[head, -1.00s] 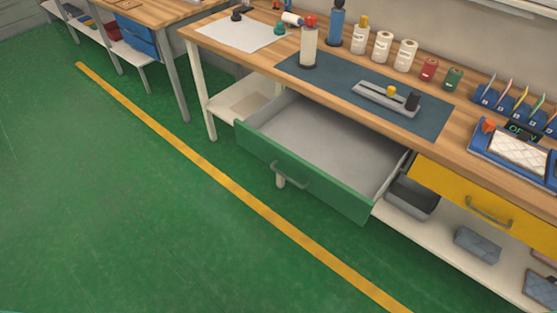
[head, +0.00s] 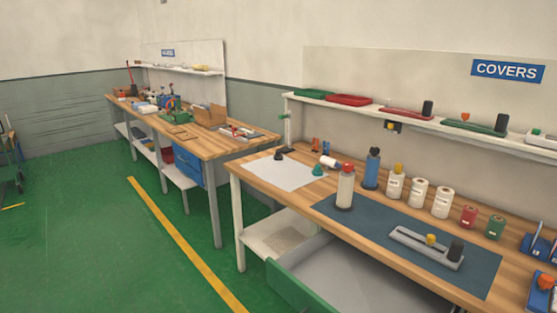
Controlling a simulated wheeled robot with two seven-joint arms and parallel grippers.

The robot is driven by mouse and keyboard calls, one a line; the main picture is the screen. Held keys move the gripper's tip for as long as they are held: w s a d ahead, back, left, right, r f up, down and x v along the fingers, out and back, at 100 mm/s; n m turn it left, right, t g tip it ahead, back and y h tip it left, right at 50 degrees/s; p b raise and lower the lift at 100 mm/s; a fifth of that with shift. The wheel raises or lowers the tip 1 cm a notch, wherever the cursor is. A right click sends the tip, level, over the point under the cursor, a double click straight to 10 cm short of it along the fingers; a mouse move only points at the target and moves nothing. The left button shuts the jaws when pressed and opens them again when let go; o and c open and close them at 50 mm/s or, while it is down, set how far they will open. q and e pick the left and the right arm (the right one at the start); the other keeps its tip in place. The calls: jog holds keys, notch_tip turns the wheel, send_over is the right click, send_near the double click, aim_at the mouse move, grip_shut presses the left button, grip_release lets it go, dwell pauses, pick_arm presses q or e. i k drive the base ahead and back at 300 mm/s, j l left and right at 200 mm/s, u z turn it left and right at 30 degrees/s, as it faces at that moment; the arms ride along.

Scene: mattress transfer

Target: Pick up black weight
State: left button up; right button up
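A small dark weight-like piece (head: 279,156) sits at the far edge of a white paper sheet (head: 284,174) on the near workbench. A similar green piece (head: 318,170) stands by the sheet's right edge. A black cylinder (head: 456,250) stands at the right end of a grey metal tray (head: 412,247), beside a yellow knob (head: 431,240). Two more black cylinders show on the shelf, one at the middle (head: 427,108) and one farther right (head: 501,123). I cannot tell which of these is the black weight. Neither gripper is in view.
A green-fronted drawer (head: 297,288) stands open below the near bench (head: 262,179). Bottles, white rolls (head: 418,193) and a blue-grey mat (head: 345,215) take up much of the top. Another cluttered bench (head: 213,146) stands behind. Green floor at left is mostly clear.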

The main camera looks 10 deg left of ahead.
aim_at(277, 157)
jog(key=i+j+u, duration=0.55)
jog(key=i+u, duration=0.85)
jog(key=i, duration=0.2)
jog(key=i+z, duration=0.2)
jog(key=i, duration=0.25)
jog(key=i+j+z, duration=0.15)
jog(key=i, duration=0.3)
jog(key=i+j+z, duration=0.2)
jog(key=i, duration=0.2)
